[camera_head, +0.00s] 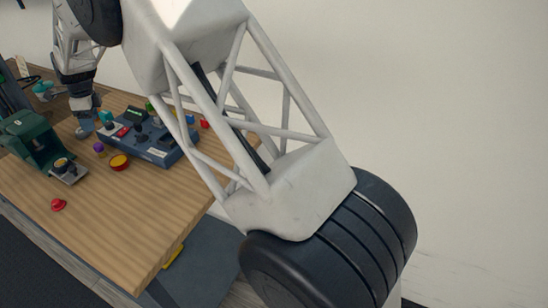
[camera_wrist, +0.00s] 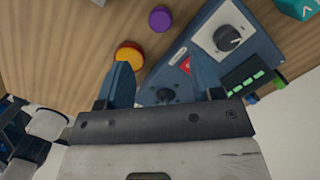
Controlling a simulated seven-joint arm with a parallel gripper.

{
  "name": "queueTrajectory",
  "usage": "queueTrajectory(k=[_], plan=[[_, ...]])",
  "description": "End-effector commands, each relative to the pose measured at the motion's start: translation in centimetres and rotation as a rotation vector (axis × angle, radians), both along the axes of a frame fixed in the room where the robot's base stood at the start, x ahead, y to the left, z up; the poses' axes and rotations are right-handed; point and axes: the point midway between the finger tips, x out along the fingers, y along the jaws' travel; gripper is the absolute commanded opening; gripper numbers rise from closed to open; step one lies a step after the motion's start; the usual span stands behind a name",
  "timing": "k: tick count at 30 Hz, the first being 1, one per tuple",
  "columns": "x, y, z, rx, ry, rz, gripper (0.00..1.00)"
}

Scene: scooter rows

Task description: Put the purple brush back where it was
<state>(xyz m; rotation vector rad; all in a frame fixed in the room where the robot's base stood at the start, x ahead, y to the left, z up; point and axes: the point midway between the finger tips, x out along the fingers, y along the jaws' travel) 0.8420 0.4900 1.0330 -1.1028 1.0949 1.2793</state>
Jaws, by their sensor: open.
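No purple brush can be made out with certainty. A small round purple thing (camera_head: 99,148) stands on the wooden table beside the blue control box (camera_head: 150,153); it also shows at the top of the wrist view (camera_wrist: 160,18). I cannot tell whether it is a brush. My gripper (camera_wrist: 163,80) is open, with its two blue fingers apart and nothing seen between them except the box's dark joystick (camera_wrist: 166,94) below. In the head view my gripper (camera_head: 86,128) is over the table behind the purple thing, partly hard to make out.
A yellow-and-red round button (camera_head: 119,162) lies next to the purple thing. A green machine (camera_head: 35,138) stands at the left table edge, with a red button (camera_head: 58,205) nearer the front. A teal cube (camera_wrist: 298,8) is beyond the box. The wooden table's (camera_head: 120,230) front right is bare.

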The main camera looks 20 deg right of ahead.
Motion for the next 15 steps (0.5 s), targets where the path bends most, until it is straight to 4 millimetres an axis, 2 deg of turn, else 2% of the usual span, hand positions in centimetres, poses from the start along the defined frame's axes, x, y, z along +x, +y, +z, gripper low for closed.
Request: queueTrajectory(k=[5,8,15], plan=[[-0.5,-2.0,1.4,-0.001,-0.013,0.033,0.61],[-1.3,-3.9,2.7,-0.002,-0.027,0.074,0.61],[-4.2,-10.6,6.9,-0.014,-0.075,0.214,0.61]])
